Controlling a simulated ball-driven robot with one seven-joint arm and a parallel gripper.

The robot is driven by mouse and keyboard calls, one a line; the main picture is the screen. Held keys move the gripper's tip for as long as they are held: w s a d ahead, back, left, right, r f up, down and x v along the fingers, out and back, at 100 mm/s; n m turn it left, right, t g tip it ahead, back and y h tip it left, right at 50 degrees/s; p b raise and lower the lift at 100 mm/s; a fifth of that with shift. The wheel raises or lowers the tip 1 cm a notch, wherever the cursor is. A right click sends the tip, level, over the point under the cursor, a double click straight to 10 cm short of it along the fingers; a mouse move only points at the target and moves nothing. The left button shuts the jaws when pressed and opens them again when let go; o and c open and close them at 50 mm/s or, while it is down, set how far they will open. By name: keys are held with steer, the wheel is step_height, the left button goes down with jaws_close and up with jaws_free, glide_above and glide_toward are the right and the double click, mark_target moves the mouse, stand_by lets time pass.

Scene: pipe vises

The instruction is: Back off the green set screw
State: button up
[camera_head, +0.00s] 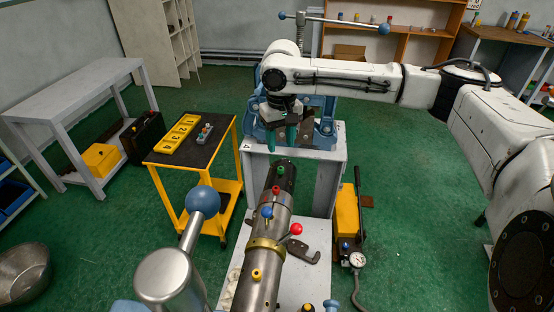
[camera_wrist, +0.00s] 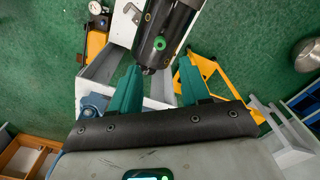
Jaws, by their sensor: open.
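The green set screw (camera_head: 281,170) sits on top of the dark far end of the pipe assembly (camera_head: 267,245). In the wrist view the green set screw (camera_wrist: 160,43) shows near the upper middle, on the dark pipe end, just beyond the fingertips. My gripper (camera_head: 286,138) is above and beyond the dark pipe end in the head view, pointing down. In the wrist view its two green fingers (camera_wrist: 158,72) are spread apart with nothing between them, and the screw is clear of both.
Red (camera_head: 276,190), blue (camera_head: 267,212) and yellow (camera_head: 257,275) screws stand along the same pipe. A blue vise (camera_head: 327,118) stands behind my gripper. A yellow cart (camera_head: 190,150) is at left, and a yellow pump with a gauge (camera_head: 357,259) is at right.

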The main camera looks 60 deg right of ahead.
mark_target(281, 168)
step_height(281, 168, down, 9)
steer(key=shift+r+p, duration=0.2)
steer(key=shift+p, duration=0.3)
steer(key=shift+c, duration=0.2)
jaws_close()
